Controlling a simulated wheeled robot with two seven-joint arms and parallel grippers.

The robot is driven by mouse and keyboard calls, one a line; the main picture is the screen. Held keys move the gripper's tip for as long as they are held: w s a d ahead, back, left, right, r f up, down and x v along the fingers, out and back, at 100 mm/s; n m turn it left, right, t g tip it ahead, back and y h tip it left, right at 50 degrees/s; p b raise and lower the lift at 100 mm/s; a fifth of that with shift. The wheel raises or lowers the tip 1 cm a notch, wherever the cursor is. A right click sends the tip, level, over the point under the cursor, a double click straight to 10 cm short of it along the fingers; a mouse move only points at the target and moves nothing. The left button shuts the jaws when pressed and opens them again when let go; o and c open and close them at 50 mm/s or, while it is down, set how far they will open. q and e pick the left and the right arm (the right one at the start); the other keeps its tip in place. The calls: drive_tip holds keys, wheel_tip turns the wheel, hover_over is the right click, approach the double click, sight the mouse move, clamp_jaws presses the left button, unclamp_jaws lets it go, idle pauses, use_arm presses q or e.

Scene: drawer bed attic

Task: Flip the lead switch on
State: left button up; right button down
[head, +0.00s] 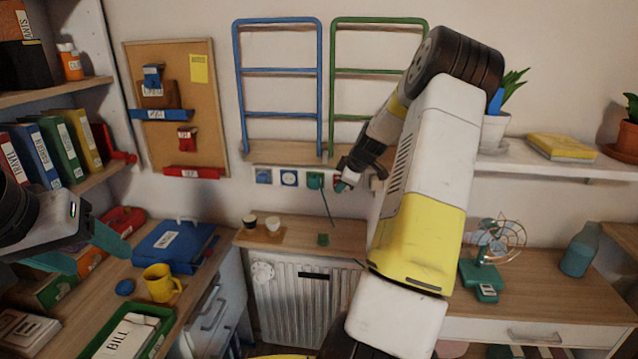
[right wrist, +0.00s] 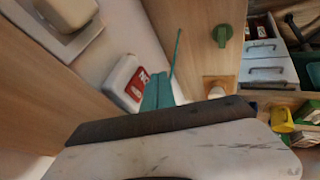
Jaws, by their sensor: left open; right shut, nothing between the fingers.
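A green lead (head: 328,207) hangs from a green wall socket (head: 314,180) to a small green piece (head: 322,240) on the wooden ledge. That green piece (right wrist: 222,35) also shows in the right wrist view. I cannot tell its switch position. My right gripper (head: 343,186) is shut and empty at the wall, just right of the green socket. In the right wrist view its green fingertips (right wrist: 158,92) are beside a white block with a red label (right wrist: 130,82), partly hidden; contact is unclear. My left gripper (head: 85,255) is open and empty above the left desk.
Blue sockets (head: 263,176) sit further left on the wall. A blue box (head: 175,245) and yellow mug (head: 160,283) are on the left desk. A green fan (head: 485,270) stands right.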

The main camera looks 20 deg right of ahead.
drive_tip(key=shift+w+d+f, duration=0.1)
drive_tip(key=shift+w+d, duration=0.3)
drive_tip(key=shift+w, duration=0.3)
drive_tip(key=shift+w+d+f, duration=0.1)
drive_tip(key=shift+w+d, duration=0.05)
drive_tip(key=shift+w, duration=0.05)
